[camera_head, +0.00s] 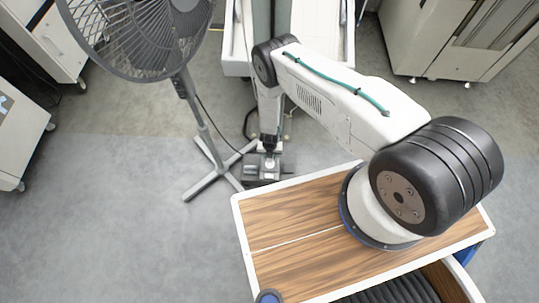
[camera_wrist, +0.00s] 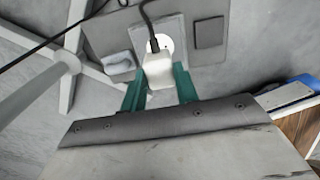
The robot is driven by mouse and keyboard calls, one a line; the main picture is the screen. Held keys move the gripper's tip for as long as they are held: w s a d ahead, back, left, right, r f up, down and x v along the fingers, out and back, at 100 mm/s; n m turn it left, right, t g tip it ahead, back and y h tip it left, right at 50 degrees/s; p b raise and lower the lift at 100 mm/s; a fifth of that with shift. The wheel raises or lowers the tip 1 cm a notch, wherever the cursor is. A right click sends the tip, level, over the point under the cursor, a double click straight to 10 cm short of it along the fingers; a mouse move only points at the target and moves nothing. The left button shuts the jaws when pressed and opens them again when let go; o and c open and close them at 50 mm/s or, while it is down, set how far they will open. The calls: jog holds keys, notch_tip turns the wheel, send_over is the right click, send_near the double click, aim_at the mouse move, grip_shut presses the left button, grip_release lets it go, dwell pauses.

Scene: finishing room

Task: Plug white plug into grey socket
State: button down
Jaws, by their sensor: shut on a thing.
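My gripper (camera_wrist: 160,88) has green fingers shut on the sides of the white plug (camera_wrist: 157,70). A black cable (camera_wrist: 148,20) runs from the plug's far end toward the top of the wrist view. The plug overlaps the pale, round-faced socket (camera_wrist: 169,43) on a grey block (camera_wrist: 100,38). I cannot tell whether the plug is seated in it or only in front of it. In the head view my gripper (camera_head: 269,148) points down at the grey block (camera_head: 255,172) on the floor; the plug is too small to make out there.
The block also carries a dark square (camera_wrist: 209,33) and a pale raised piece (camera_wrist: 117,62). A fan (camera_head: 140,35) stands close left, its crossed feet (camera_head: 205,170) near the block. A white-framed bench (camera_head: 295,50) is behind.

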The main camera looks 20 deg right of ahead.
jog(key=shift+s+f, duration=0.1)
jog(key=shift+f, duration=0.8)
dwell(0.4)
jog(key=shift+r, duration=0.15)
dwell(0.3)
jog(key=shift+r, duration=1.35)
jog(key=w+d+r+n, duration=0.1)
jog(key=w+r+n, duration=0.5)
jog(key=r+n, duration=0.5)
jog(key=w+d+r+n, duration=0.1)
jog(key=w+r+n, duration=0.55)
jog(key=r, duration=0.75)
jog(key=s+d+r+n, duration=0.1)
jog(key=d+r+n, duration=0.2)
jog(key=r+n, duration=0.4)
jog(key=s+d+r+n, duration=0.2)
jog(key=r+n, duration=0.6)
jog(key=r, duration=0.4)
jog(key=s+d+r+n, duration=0.2)
jog(key=d+r+n, duration=0.1)
jog(key=r+n, duration=0.4)
notch_tip(320, 180, up, 3)
jog(key=shift+d+f, duration=0.15)
jog(key=shift+d, duration=0.25)
